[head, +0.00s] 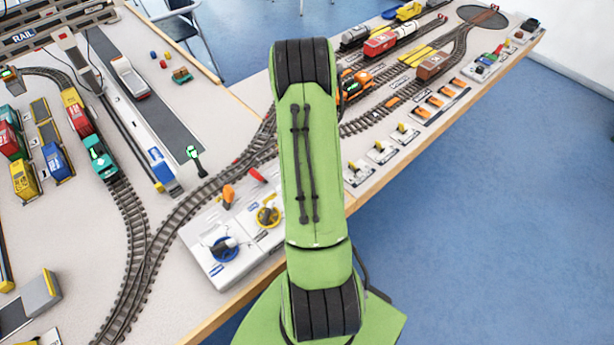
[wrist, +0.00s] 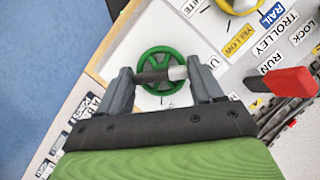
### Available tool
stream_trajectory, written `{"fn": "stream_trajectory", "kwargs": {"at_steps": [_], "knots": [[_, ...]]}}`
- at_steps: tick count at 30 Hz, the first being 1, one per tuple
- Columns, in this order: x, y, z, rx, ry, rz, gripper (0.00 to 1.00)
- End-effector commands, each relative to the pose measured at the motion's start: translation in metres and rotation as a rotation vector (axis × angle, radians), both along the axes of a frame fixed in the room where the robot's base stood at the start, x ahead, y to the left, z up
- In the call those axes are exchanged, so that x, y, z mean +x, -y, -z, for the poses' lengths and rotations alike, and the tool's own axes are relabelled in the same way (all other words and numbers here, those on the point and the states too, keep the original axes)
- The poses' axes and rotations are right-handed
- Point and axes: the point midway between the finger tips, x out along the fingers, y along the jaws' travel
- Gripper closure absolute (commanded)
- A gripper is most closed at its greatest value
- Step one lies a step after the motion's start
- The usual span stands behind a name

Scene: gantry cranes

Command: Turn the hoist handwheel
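A green handwheel (wrist: 165,53) sits on the light control panel in the wrist view. A bar-like grip, dark at one end and pale at the other (wrist: 177,73), lies across it. My gripper (wrist: 160,76) is over this wheel, its two grey fingers wide apart on either side of the grip. I cannot tell whether they touch it. No hoist label is readable. In the head view my arm hides the green wheel and my gripper. A blue handwheel (head: 224,249) and a yellow handwheel (head: 269,215) show on the panel, left of my arm.
A red lever (wrist: 290,82) stands right of my gripper, near labels reading TROLLEY, RUN and LOCK. An orange lever (head: 228,193) is near the panel's back. Track (head: 190,203) and model trains lie beyond. Blue floor (head: 480,220) is clear right of the table edge.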

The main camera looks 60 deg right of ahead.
Motion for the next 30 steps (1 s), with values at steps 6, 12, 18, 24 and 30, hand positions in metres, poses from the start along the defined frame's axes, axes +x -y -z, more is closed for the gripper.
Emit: {"fn": "stream_trajectory", "kwargs": {"at_steps": [6,12,18,24,30], "knots": [[0.001,0.0,0.0,-0.001,0.003,-0.001,0.08],[0.0,0.0,0.0,0.0,0.002,-0.001,0.08],[0.007,0.009,-0.026,-0.005,0.005,-0.001,0.08],[0.02,0.026,-0.08,-0.004,0.006,-0.001,0.08],[0.032,0.041,-0.127,-0.003,0.004,-0.001,0.08]]}}
